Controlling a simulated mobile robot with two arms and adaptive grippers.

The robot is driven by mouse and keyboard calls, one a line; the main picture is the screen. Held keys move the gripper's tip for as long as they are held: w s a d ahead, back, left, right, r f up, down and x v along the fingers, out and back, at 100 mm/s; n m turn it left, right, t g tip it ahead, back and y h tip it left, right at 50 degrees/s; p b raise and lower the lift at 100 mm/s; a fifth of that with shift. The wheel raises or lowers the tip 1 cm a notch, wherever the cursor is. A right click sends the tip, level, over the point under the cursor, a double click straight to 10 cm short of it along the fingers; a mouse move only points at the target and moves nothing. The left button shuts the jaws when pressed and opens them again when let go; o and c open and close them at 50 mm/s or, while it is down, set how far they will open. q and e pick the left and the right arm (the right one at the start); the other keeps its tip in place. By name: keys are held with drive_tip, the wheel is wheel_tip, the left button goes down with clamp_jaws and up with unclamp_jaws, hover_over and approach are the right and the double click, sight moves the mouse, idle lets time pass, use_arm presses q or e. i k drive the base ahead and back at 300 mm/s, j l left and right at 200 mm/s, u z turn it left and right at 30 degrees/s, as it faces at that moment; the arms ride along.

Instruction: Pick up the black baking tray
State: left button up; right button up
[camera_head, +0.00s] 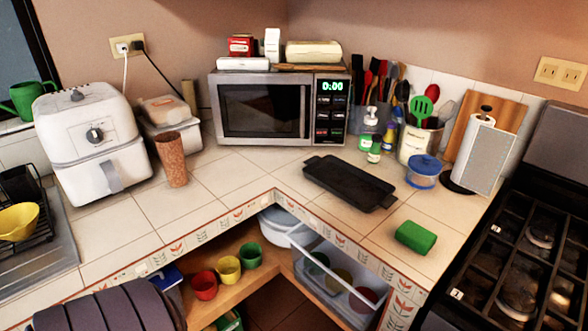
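The black baking tray (350,183) lies flat on the tiled counter (225,191), in front of the microwave (280,107) and near the counter's inner corner. It is a long shallow rectangle with a tab at each end, set diagonally, and looks empty. Its whole upper face is visible and nothing covers it. Neither of my grippers is in view.
A green sponge (415,237) lies right of the tray, near the front edge. A blue-lidded jar (423,172), small bottles (375,149) and a utensil pot (419,143) stand behind it. A brown tumbler (171,159) stands left. The stove (520,262) is at right.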

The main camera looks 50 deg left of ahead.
sight(363, 190)
drive_tip(key=u, duration=1.15)
